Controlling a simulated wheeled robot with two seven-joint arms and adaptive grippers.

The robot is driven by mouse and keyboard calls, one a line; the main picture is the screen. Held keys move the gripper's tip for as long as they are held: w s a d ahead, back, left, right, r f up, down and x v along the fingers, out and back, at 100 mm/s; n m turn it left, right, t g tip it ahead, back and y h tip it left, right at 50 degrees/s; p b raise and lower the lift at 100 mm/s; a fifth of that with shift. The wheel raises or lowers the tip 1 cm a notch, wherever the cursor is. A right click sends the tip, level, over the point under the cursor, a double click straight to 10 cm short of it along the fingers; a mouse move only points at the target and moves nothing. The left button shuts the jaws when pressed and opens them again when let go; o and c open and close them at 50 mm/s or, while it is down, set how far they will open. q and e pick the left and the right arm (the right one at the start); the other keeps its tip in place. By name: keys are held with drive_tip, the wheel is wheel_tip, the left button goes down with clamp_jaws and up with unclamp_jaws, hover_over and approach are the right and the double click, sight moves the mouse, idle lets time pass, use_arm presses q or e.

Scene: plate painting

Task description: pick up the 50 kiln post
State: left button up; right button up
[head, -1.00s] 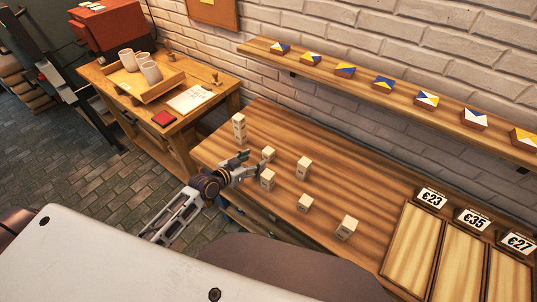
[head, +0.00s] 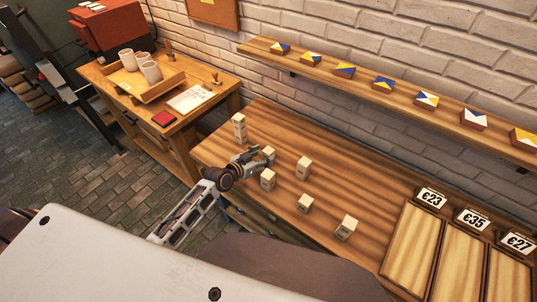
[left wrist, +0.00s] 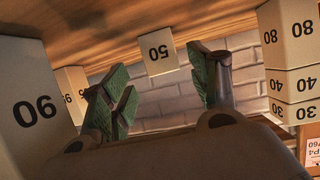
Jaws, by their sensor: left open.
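The 50 kiln post (head: 268,153) is a small pale block on the wooden table, just beyond my left gripper in the head view. In the left wrist view, which shows the scene upside down, the post (left wrist: 158,53) with its "50" label lies ahead, between the lines of the two fingers. My left gripper (head: 257,158) is open, its green-padded fingers (left wrist: 160,77) apart with nothing held. In the head view the fingers partly cover the post's near side. My right gripper is not in view.
A post marked 90 (left wrist: 35,110) and a stack marked 80, 40 and 30 (left wrist: 290,60) flank the gripper closely. In the head view, the tall stack (head: 239,128), a nearer post (head: 268,180) and other posts (head: 304,167) stand around it. Price-tagged trays (head: 410,240) lie right.

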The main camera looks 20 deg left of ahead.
sight(265, 154)
use_arm(q)
drive_tip(key=shift+x, duration=2.6)
drive_tip(key=shift+a, duration=0.15)
drive_tip(key=c, duration=1.2)
drive_tip(key=shift+r+p, duration=0.45)
drive_tip(key=shift+r, duration=4.55)
